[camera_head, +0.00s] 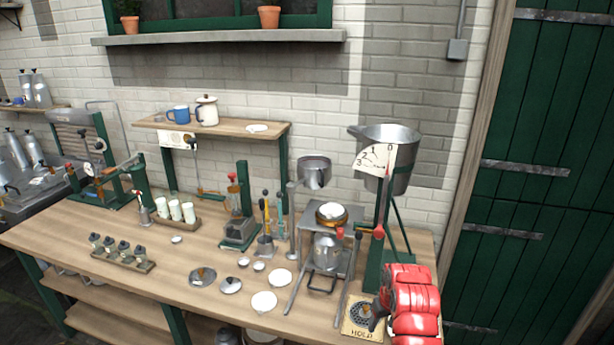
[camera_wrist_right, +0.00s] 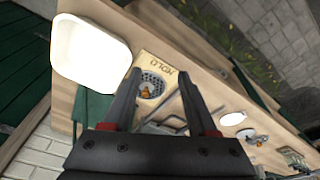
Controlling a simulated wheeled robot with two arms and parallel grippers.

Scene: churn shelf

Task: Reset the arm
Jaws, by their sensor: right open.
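My right arm comes in at the lower right of the head view, its red links bunched over the table's right end. My right gripper (camera_head: 377,316) shows small and dark there, over or beside the plate marked HOLD (camera_head: 355,328). In the right wrist view my right gripper (camera_wrist_right: 160,78) has its two dark fingers spread apart with nothing held between them. The HOLD plate (camera_wrist_right: 153,62) with its round grate and a small orange piece shows beyond the fingertips. My left arm and gripper are not in view.
The wooden table (camera_head: 205,310) holds a metal stand with a can (camera_head: 326,252), white discs (camera_head: 264,302), and a rack of small jars (camera_head: 122,254). A tall stand with a bucket (camera_head: 400,185) is behind my right arm. A white tray (camera_wrist_right: 90,52) is close in the wrist view.

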